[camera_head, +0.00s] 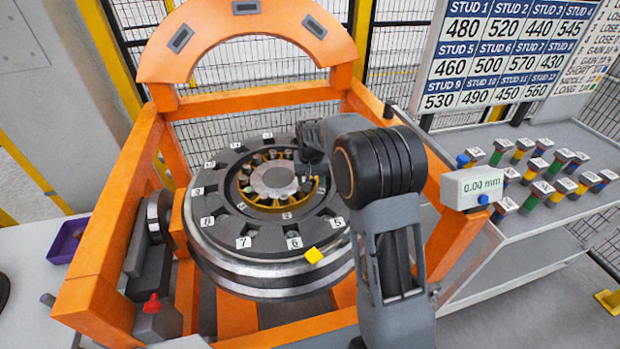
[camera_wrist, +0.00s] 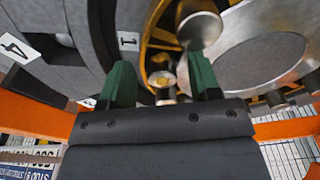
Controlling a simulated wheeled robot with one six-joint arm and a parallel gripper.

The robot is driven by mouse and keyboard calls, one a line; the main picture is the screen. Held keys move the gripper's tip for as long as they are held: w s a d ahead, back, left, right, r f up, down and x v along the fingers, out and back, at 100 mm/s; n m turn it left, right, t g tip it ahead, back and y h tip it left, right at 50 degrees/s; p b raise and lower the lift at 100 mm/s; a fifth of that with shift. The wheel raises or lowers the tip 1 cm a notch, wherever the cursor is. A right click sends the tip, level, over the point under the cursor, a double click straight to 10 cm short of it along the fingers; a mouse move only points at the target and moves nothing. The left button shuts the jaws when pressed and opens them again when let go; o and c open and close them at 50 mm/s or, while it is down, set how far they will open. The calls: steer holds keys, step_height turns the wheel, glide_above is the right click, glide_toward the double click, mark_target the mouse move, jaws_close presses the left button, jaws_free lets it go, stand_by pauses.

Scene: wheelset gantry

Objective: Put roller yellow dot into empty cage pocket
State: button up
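The round hub assembly lies flat inside the orange gantry, with a yellow cage (camera_head: 262,207) around a grey centre disc. Several rollers stand around the ring, too small in the head view to read their dots. In the wrist view the yellow cage (camera_wrist: 150,42) shows beside the centre disc. My gripper (camera_wrist: 163,76) is over the ring, its two green fingers apart. A small metallic roller with a yellowish end (camera_wrist: 162,80) appears between them, with gaps on both sides. Another metal roller (camera_wrist: 198,24) stands beyond the right finger. I cannot make out an empty pocket.
A grey side table (camera_head: 540,225) at right holds several colour-banded studs. A 0.00 mm display (camera_head: 481,186) stands near it. A purple bin (camera_head: 68,240) is at left. Orange beams surround the hub.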

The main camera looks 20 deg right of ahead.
steer(key=shift+a, duration=0.1)
step_height(320, 180, up, 14)
steer(key=s+b, duration=0.1)
steer(key=shift+s+a, duration=0.15)
steer(key=shift+s, duration=0.2)
stand_by(0.3)
steer(key=shift+f, duration=0.15)
